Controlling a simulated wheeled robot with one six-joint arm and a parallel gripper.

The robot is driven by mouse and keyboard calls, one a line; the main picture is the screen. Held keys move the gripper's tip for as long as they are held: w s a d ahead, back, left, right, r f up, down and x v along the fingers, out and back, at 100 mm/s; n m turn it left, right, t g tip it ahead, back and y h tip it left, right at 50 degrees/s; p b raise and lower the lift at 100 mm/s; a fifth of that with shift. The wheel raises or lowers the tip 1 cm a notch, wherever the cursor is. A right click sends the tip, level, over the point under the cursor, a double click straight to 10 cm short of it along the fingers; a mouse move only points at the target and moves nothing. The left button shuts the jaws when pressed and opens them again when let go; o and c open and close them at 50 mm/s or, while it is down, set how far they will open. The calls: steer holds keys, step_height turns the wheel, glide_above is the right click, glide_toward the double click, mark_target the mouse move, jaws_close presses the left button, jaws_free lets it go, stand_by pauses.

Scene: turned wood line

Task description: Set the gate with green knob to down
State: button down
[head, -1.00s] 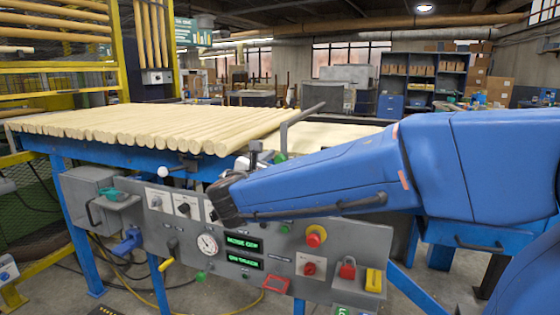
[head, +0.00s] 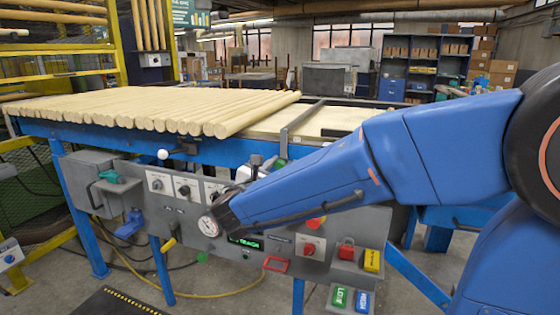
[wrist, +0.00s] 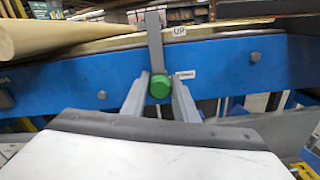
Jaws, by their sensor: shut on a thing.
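The gate is a grey bent bar (head: 302,114) at the table's front edge, reaching back over the pale bed. In the head view it sits low, close to the bed; whether it touches is unclear. In the wrist view its grey upright (wrist: 154,42) rises from the round green knob (wrist: 160,85). My gripper (wrist: 160,91) is shut on this knob, one finger on each side. In the head view the arm hides most of the gripper, and only a bit of green (head: 281,163) shows there.
Pale turned logs (head: 160,108) lie in a row left of the gate. Below is a grey control panel with a dial (head: 208,226), a red lock (head: 347,250) and a yellow block (head: 372,260). A white-knobbed lever (head: 163,154) projects at the left.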

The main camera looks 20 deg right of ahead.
steer(key=shift+f, duration=0.3)
steer(key=c, duration=1.4)
jaws_free()
steer(key=shift+c, duration=0.2)
steer(key=v, duration=1.7)
steer(key=shift+s, duration=0.15)
steer(key=shift+r, duration=0.1)
